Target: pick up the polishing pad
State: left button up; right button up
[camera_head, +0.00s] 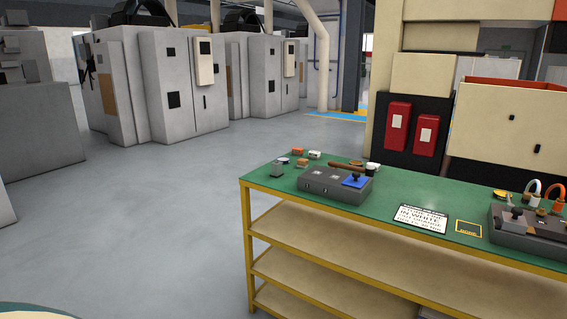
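A green-topped workbench (382,217) with a yellow frame stands at the right. I cannot tell for sure which thing is the polishing pad. Neither of my grippers is in view.
Large grey machines (170,85) stand at the back left. Open floor (150,215) lies left of the bench.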

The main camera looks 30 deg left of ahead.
aim_at(302, 163)
jog(key=i+j+z, duration=0.1)
jog(key=j, duration=0.5)
jog(key=i+j+z, duration=0.1)
jog(key=j, duration=0.5)
jog(key=i+j+z, duration=0.15)
jog(key=j, duration=0.45)
